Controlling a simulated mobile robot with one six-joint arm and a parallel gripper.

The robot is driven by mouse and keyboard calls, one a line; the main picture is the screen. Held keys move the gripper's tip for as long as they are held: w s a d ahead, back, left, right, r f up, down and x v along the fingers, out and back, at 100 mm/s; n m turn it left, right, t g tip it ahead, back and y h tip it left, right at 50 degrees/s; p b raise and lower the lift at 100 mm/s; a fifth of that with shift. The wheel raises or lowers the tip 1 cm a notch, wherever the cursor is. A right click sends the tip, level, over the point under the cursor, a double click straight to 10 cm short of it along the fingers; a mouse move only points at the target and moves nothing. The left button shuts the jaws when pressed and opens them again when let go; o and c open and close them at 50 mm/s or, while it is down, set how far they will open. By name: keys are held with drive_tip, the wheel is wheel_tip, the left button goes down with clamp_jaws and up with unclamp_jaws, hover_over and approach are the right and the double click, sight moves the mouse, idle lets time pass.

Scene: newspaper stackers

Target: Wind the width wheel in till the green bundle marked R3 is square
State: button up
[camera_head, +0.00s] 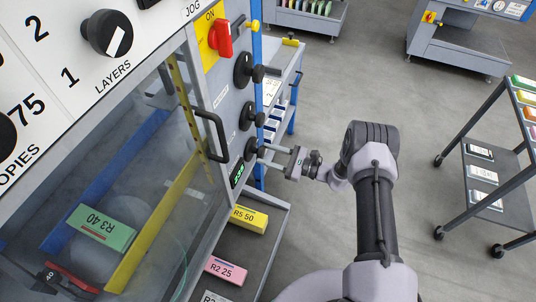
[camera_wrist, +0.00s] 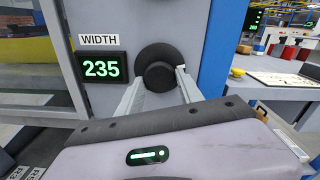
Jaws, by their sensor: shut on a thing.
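The width wheel (camera_wrist: 155,55) is a black wheel with a central knob, beside a green display reading 235 (camera_wrist: 101,68) under a WIDTH label. My gripper (camera_wrist: 160,82) is shut on the wheel's knob. In the head view, my gripper (camera_head: 268,155) reaches the lowest of the black wheels on the side panel.
A door handle (camera_head: 212,135) is left of the wheels. A yellow R5 50 bundle (camera_head: 248,218) and pink R2 25 bundle (camera_head: 225,270) lie on a grey shelf below. A rack (camera_head: 467,185) stands at right; open floor lies between.

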drive_tip(key=shift+m, duration=0.3)
drive_tip(key=m+b, duration=0.2)
drive_tip(key=m, duration=0.1)
drive_tip(key=shift+s+f+m, duration=0.1)
drive_tip(key=shift+f+m, duration=0.05)
drive_tip(key=shift+m, duration=0.25)
drive_tip(key=m+b, duration=0.1)
drive_tip(key=m, duration=0.9)
drive_tip(key=shift+m+b, duration=0.3)
drive_tip(key=shift+m, duration=0.1)
drive_tip(key=shift+s+m, duration=0.1)
drive_tip(key=shift+m, duration=2.1)
drive_tip(key=o, duration=1.4)
drive_tip(key=shift+r, duration=0.2)
